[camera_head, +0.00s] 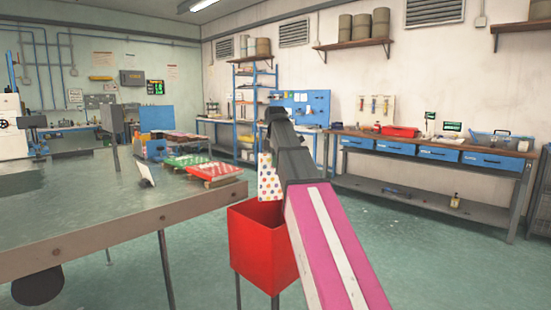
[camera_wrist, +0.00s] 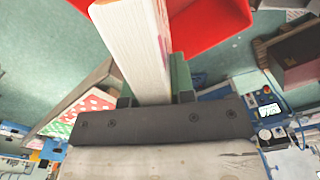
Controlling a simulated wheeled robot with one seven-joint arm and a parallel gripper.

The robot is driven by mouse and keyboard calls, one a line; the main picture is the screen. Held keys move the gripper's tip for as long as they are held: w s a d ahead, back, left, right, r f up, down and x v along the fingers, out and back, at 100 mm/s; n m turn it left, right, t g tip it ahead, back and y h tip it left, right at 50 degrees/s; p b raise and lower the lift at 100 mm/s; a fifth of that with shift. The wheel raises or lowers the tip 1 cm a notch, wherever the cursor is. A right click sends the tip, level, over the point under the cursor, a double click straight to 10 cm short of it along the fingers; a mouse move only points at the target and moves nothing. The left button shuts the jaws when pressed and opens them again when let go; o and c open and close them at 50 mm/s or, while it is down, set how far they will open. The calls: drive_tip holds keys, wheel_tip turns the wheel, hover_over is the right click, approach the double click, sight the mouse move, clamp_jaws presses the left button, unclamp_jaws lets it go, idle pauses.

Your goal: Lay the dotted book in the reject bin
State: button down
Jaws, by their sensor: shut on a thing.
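The dotted book (camera_head: 268,178), white with coloured dots, hangs upright in the head view, partly hidden by my arm. In the wrist view its pale edge (camera_wrist: 134,45) points away from my gripper (camera_wrist: 156,98), whose fingers are shut on it. The reject bin (camera_head: 258,248) is an open red box on thin legs, just below the book in the head view. Its red wall (camera_wrist: 212,24) also shows beyond the book in the wrist view. The bin's inside is mostly hidden, and I cannot tell whether the book's lower end is inside the rim.
A grey table (camera_head: 90,215) stands left of the bin. A green patterned book (camera_head: 186,160) and a red patterned one (camera_head: 214,170) lie near its far right corner, with a small white tilted card (camera_head: 146,174) nearby. A workbench (camera_head: 430,150) stands along the right wall.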

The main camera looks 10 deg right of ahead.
sight(275, 199)
wheel_tip(275, 199, down, 25)
drive_tip(key=shift+f, duration=0.2)
idle(2.1)
drive_tip(key=shift+c, duration=1.4)
unclamp_jaws()
drive_tip(key=shift+r, duration=7)
